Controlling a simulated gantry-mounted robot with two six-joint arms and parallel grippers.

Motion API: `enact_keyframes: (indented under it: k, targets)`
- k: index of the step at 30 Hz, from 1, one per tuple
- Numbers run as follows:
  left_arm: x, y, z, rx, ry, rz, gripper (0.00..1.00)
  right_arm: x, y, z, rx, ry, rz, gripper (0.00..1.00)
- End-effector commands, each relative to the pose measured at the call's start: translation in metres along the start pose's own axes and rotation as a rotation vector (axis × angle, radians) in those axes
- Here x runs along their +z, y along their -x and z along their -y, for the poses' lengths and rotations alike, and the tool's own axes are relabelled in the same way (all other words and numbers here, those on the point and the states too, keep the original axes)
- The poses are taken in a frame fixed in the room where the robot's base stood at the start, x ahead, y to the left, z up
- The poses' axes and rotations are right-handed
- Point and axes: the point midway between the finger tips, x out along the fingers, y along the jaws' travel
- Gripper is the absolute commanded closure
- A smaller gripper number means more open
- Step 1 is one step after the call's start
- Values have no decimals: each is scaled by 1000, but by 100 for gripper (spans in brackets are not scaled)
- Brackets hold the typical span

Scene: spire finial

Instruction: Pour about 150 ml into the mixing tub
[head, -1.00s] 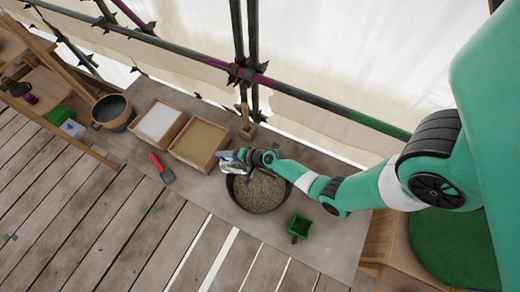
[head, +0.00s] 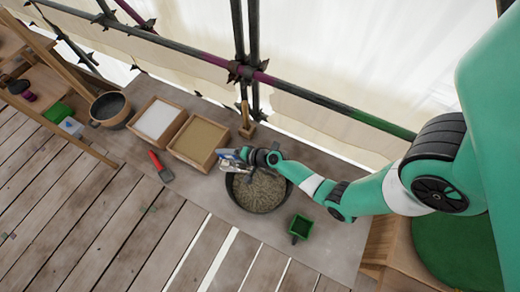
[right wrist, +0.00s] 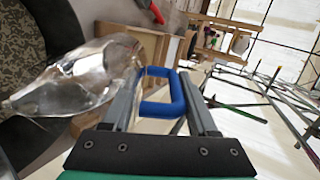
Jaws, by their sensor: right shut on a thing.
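The dark round mixing tub (head: 262,212) stands on the grey board and holds grainy grey-brown material. Its dark rim (right wrist: 62,28) and contents show at the left of the right wrist view. My right gripper (head: 244,156) is shut on the blue handle (right wrist: 165,108) of a clear jug (right wrist: 78,78). In the head view the jug (head: 232,163) is at the tub's upper left rim. It looks tipped, its clear body reaching toward the tub side in the right wrist view. I cannot tell the liquid level or whether any is flowing. My left gripper is not in view.
Left of the tub are a sand tray (head: 199,142), a white-filled tray (head: 157,121) and a dark bucket (head: 111,108). A red-handled tool (head: 160,165) lies in front. A small green container (head: 300,227) stands right of the tub. Scaffold poles (head: 300,98) run behind.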

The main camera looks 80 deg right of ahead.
Motion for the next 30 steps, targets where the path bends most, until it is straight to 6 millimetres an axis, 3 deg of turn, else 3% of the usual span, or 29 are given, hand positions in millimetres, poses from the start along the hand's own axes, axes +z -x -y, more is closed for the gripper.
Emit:
enact_keyframes:
  k: [30]
  targets:
    - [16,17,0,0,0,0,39,5,3,7,-85,5,8,100]
